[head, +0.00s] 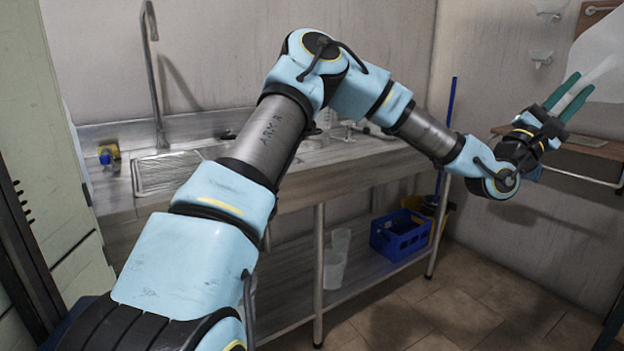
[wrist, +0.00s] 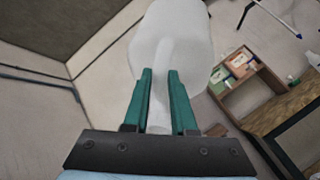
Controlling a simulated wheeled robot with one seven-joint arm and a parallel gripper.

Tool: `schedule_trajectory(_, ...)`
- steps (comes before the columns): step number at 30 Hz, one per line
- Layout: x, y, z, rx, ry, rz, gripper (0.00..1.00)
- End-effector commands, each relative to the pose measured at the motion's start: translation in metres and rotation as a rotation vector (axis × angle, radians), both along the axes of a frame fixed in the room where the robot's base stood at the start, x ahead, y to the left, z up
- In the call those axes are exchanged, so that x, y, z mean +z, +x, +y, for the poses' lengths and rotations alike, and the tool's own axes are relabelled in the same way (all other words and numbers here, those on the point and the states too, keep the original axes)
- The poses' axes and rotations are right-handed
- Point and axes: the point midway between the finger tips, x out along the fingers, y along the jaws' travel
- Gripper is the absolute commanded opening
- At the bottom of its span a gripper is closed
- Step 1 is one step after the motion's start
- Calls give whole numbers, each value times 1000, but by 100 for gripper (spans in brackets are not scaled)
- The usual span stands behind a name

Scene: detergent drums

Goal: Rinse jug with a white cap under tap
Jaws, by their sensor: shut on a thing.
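My gripper (head: 581,84) is stretched out to the far right in the head view, away from the sink counter. Its teal fingers are shut on the handle of a pale, translucent white jug (head: 606,50), which is cut off by the picture's right edge. In the wrist view, the jug (wrist: 170,35) stands out beyond the fingertips (wrist: 160,78). I cannot make out its cap. The tall metal tap (head: 152,75) rises at the back left of the counter. The basin is largely hidden behind my arm.
The steel counter (head: 120,195) has a ribbed drainer (head: 165,172) and a blue-yellow item (head: 108,155). Below are a blue crate (head: 400,236) and clear containers (head: 335,265). A wall shelf (head: 560,141) is below the jug at right. The wrist view shows a wooden rack (wrist: 245,95).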

Motion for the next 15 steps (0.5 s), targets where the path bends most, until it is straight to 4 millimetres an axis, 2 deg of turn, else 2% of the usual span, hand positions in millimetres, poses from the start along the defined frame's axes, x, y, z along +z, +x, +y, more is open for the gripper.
schedule_trajectory(15, -1, 0, 0, -1, -62, 25, 0)
